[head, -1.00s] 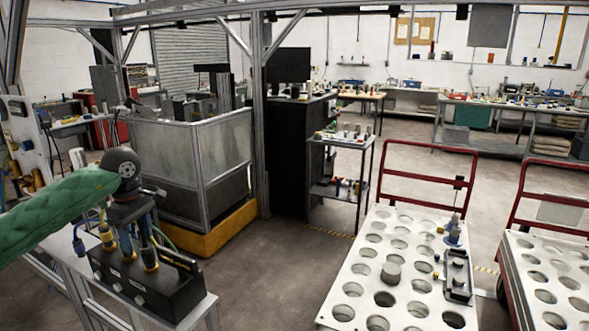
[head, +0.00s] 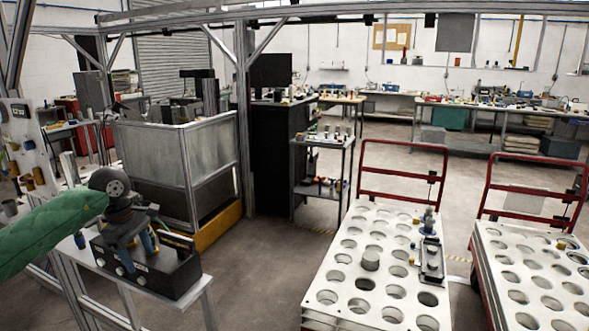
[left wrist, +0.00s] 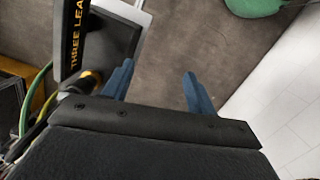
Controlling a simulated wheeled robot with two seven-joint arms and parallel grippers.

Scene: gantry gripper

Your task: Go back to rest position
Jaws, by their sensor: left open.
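My left gripper (head: 132,243) shows at the lower left of the head view, at the end of my green-sleeved arm. It points down, and in the picture it overlaps a black control box (head: 165,270) on a metal stand. I cannot tell how far apart the two are. In the left wrist view its two blue fingers (left wrist: 157,85) are spread wide with nothing between them, so it is open and empty. My right gripper is not in view.
A white cart top with round holes (head: 320,296) and a red handle stands at right. A second such cart (head: 500,318) stands beside it. A framed enclosure (head: 150,160) with a yellow base is behind the left gripper. Open floor (head: 255,265) lies between stand and carts.

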